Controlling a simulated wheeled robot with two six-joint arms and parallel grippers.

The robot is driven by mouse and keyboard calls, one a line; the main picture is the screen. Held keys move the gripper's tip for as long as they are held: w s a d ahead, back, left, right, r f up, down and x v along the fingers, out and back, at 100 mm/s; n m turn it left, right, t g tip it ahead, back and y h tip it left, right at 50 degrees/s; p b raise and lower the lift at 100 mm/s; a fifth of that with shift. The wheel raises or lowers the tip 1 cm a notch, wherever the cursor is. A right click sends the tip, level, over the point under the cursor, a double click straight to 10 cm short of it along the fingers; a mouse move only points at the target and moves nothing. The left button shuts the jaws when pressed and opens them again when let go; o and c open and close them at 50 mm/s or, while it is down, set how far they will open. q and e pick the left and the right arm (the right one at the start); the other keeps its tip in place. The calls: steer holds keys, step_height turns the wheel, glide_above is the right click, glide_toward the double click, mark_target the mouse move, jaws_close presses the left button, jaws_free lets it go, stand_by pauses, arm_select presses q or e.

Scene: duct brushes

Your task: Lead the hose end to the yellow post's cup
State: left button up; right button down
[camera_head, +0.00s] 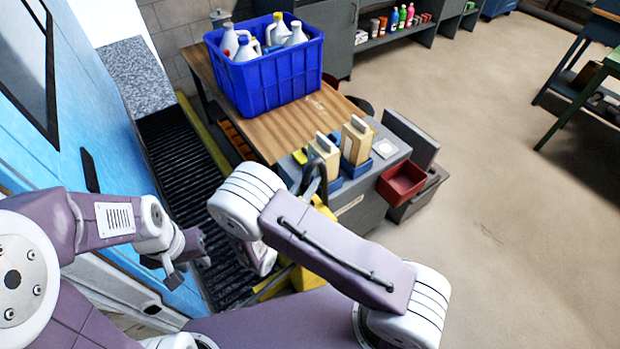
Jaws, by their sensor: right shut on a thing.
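My left gripper (186,264) is at the left, over the black ribbed strip beside the blue panel. Its dark fingers look apart, with nothing seen between them. My right arm crosses the middle of the view and bends downward. A pale part of its wrist shows below the bend, but its fingers are hidden behind the arm. A dark hose loop (319,174) arches up just behind the right arm, in front of the grey cabinet. Yellow parts (303,279) show below and behind the arm. I cannot tell which is the post. The hose end and the cup are not visible.
A wooden bench (285,133) carries a blue crate (265,84) of white jugs. Beside it, a grey cabinet (362,208) holds two cream cartons (356,140) in blue trays. A red bin (401,182) hangs on its side.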

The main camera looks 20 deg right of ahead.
steer(key=shift+f, duration=0.5)
steer(key=c, duration=1.2)
jaws_free()
steer(key=v, duration=0.9)
steer(key=shift+b, duration=0.35)
